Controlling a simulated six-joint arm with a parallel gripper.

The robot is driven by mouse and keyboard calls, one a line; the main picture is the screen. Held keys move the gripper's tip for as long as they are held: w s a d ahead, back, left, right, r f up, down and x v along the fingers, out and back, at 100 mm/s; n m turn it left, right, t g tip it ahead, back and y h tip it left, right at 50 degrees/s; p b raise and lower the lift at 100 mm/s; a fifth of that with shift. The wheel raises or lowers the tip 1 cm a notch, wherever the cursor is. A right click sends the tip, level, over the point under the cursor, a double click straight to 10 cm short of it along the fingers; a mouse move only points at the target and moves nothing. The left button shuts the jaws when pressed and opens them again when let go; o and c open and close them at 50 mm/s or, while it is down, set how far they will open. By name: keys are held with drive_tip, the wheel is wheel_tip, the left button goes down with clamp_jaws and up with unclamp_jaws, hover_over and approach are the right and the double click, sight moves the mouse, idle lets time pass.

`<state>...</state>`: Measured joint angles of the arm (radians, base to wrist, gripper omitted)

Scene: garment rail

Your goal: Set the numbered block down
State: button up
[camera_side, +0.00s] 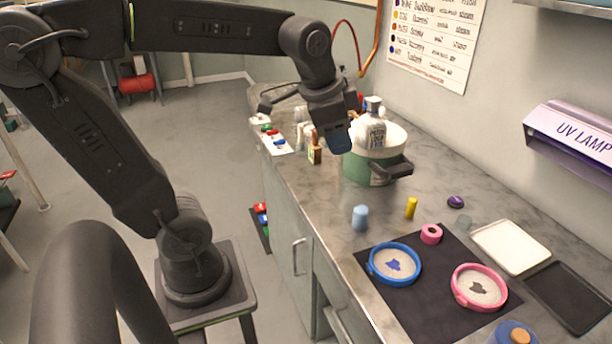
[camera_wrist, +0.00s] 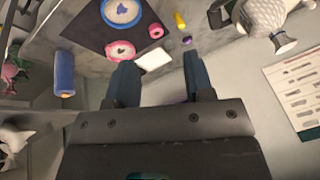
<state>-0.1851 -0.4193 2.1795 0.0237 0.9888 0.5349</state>
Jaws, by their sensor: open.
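I cannot make out a numbered block in either view. My gripper (camera_side: 338,136) is above the counter in the side view, close to a white bottle and the pot below it. In the wrist view its two dark blue fingers (camera_wrist: 159,72) stand wide apart, with nothing held between them. The white tray (camera_wrist: 154,59) shows beyond the gap, well away from the fingertips.
A blue hoop (camera_side: 394,264) and a pink hoop (camera_side: 478,288) lie on a dark mat. A UV lamp (camera_side: 575,140) juts from the wall.

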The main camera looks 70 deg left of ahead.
drive_tip(key=s+d+f+n+t+h, duration=0.1)
drive_tip(key=s+d+f+n, duration=0.3)
drive_tip(key=s, duration=0.4)
drive_tip(key=shift+d, duration=0.8)
